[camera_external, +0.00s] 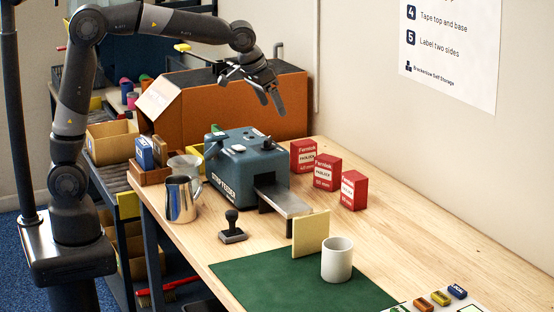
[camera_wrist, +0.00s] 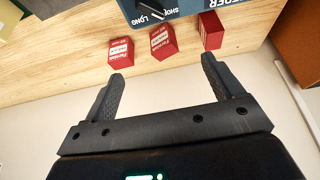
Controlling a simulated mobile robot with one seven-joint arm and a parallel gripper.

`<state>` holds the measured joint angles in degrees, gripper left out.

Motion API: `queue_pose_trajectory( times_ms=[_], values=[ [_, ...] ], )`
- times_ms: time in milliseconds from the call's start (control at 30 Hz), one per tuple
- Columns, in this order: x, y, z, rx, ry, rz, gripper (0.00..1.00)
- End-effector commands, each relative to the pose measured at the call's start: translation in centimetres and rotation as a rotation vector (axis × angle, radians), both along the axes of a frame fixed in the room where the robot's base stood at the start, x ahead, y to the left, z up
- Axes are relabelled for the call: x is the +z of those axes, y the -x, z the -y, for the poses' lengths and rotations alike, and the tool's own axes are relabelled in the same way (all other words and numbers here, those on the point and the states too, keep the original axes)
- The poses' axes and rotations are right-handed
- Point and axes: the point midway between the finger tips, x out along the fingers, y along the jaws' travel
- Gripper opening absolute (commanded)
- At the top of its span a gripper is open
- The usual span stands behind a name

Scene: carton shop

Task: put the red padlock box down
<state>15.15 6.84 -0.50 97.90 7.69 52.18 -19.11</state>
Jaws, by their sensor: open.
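Three red padlock boxes stand on the wooden table beside the blue tape machine, close to the wall: a left one (camera_external: 303,156), a middle one (camera_external: 327,172) and a right one (camera_external: 354,190). In the wrist view they show as a row of red boxes, at left (camera_wrist: 121,52), middle (camera_wrist: 163,41) and right (camera_wrist: 211,30). Which one the task means, I cannot tell. My gripper (camera_external: 275,101) is open and empty, raised above and behind the blue machine. In the wrist view its two fingers (camera_wrist: 160,85) are spread apart with nothing between them.
The blue machine (camera_external: 238,165) with its grey outfeed stands left of the boxes. The green mat (camera_external: 270,285) is largely clear, as is the table (camera_external: 420,235) at right.

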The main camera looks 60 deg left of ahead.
Motion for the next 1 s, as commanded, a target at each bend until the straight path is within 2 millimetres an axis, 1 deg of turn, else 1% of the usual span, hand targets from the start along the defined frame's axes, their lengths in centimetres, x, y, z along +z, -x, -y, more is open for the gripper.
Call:
queue_pose_trajectory(
  times_ms=[33,100,167,200,333,467,600,700,833,900,1000],
  values=[
    [0.8,1.9,-1.4,0.004,0.003,0.007,0.85],
    [1.5,4.4,-3.0,0.005,0.002,0.012,0.85],
    [1.9,6.6,-4.4,0.004,0.002,0.016,0.85],
    [2.1,8.0,-5.2,0.005,0.002,0.019,0.85],
    [2.2,12.9,-7.6,0.004,0.002,0.029,0.85],
    [1.6,17.8,-9.6,0.005,0.001,0.039,0.85],
    [0.2,22.9,-11.4,0.006,-0.001,0.051,0.85],
    [-1.1,26.1,-12.2,0.005,-0.001,0.059,0.85],
    [-2.7,29.1,-12.9,0.004,-0.004,0.068,0.85],
    [-3.3,30.2,-13.0,0.003,-0.004,0.07,0.85],
    [-3.9,31.0,-13.2,0.002,-0.004,0.072,0.85]
  ],
)
